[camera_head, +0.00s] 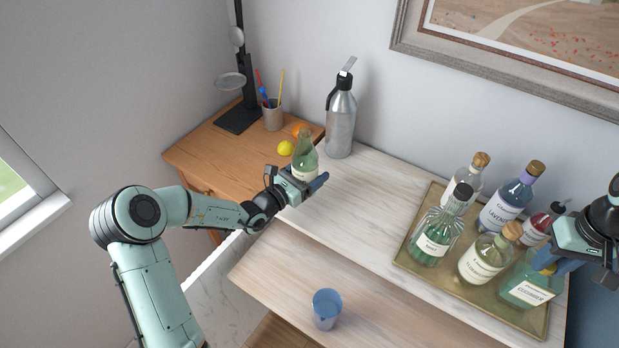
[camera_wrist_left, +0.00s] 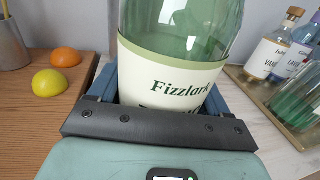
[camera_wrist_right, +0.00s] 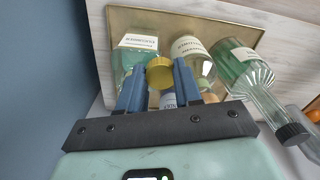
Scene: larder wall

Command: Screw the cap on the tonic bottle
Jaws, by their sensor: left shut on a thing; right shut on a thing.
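The tonic bottle (camera_head: 304,158) is green glass with a cream label that reads Fizzlark in the left wrist view (camera_wrist_left: 180,85). My left gripper (camera_head: 308,184) is shut around its lower body and holds it upright by the back left of the pale counter. No cap shows on its neck in the head view; its top is cut off in the left wrist view. My right gripper (camera_head: 566,264) is shut on a gold cap (camera_wrist_right: 160,72), which sits between its fingertips. It is over the right side of the tray, far from the tonic bottle.
A brass tray (camera_head: 420,213) holds several corked or stoppered bottles close to my right gripper. A metal siphon (camera_head: 341,125) stands behind the tonic bottle. A lemon (camera_head: 285,148), an orange and a pen cup (camera_head: 272,115) are left. A blue glass (camera_head: 326,308) stands in front. The middle counter is clear.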

